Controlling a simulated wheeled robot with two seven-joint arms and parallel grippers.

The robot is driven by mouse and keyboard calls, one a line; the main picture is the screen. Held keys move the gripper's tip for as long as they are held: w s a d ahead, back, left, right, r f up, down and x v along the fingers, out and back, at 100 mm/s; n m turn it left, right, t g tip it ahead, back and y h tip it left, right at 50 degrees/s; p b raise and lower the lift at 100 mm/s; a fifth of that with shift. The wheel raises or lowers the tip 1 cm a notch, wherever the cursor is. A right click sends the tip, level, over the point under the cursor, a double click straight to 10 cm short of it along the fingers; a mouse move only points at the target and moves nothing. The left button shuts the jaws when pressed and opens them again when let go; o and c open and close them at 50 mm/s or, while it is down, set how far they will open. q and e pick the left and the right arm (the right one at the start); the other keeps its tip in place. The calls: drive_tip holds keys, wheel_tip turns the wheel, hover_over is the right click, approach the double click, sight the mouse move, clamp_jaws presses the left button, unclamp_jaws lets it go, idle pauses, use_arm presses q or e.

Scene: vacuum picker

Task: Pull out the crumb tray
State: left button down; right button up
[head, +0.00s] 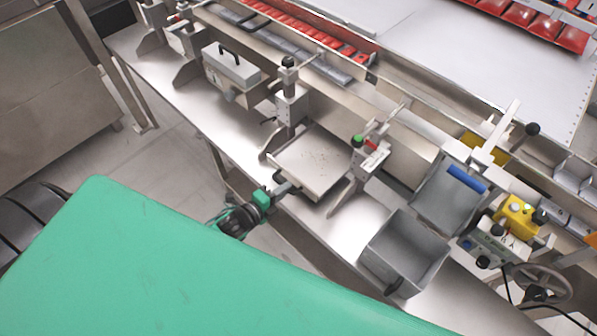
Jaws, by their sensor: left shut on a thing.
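The crumb tray (316,162) is a flat, light metal tray with dark crumbs scattered on it, in the middle of the head view. It lies between two upright clamp-like brackets at the bench's machine side. My left gripper (279,190), dark with a green part, is at the tray's near left corner. It is shut on the tray's front handle, which its fingers mostly hide. Whether the tray's back edge is still under the machine is hard to tell. My right gripper is not in view.
A bracket (291,100) with a black knob stands left of the tray and another (368,160) with green and red parts stands right. An open grey bin (408,248) is at the right. A lidded grey box (231,68) sits farther left. Bare steel bench (341,237) lies between tray and bin.

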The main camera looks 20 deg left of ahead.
use_arm(q)
drive_tip(key=shift+f+v, duration=0.15)
drive_tip(key=shift+v, duration=0.6)
drive_tip(key=shift+f+v, duration=0.15)
drive_tip(key=shift+v, duration=0.55)
drive_tip(key=c, duration=1.5)
unclamp_jaws()
drive_tip(key=b+v, duration=0.2)
drive_tip(key=v, duration=1.2)
drive_tip(key=shift+f, duration=0.1)
